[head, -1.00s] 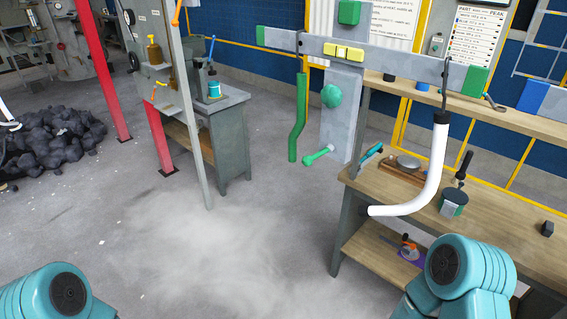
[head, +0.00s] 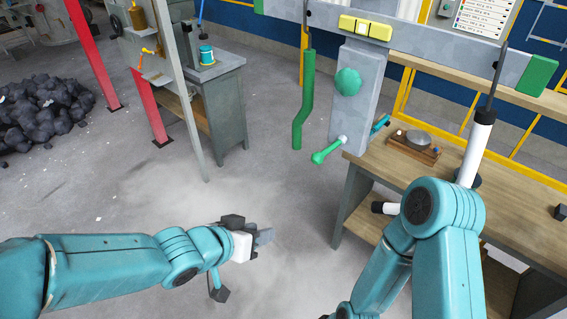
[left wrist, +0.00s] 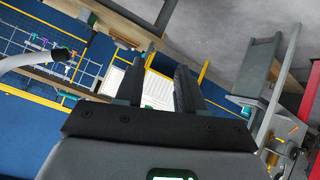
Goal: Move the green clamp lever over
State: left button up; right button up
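The green clamp lever (head: 327,151) is a short green bar with a pale ball at its upper right end. It sits at the foot of the grey upright (head: 357,105) of the hanging frame, slanting down to the left. My left gripper (head: 265,237) is below and left of the lever, clear of it, over open floor. In the left wrist view its two dark fingers (left wrist: 153,85) stand apart with nothing between them. The lever cannot be made out in that view.
A bent green tube (head: 304,100) hangs left of the upright, and a green knob (head: 347,81) is on it. A wooden workbench (head: 408,176) stands right of the lever.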

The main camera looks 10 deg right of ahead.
pick_arm(q)
jog(key=d+r+m+t+h, duration=0.1)
jog(key=d+r+m+h, duration=0.15)
jog(key=r, duration=0.95)
jog(key=m+t, duration=0.1)
jog(key=m, duration=0.1)
send_near(313, 160)
jog(key=x, duration=0.2)
jog(key=shift+h, duration=0.25)
jog(key=b+x, duration=0.1)
jog(key=x, duration=0.1)
jog(key=b+x, duration=0.1)
jog(key=x, duration=0.2)
jog(key=b+x, duration=0.1)
jog(key=x, duration=0.1)
jog(key=shift+f, duration=0.35)
jog(key=shift+w+d+r, duration=0.1)
jog(key=shift+r, duration=0.1)
jog(key=c, duration=0.4)
jog(key=shift+c, duration=0.8)
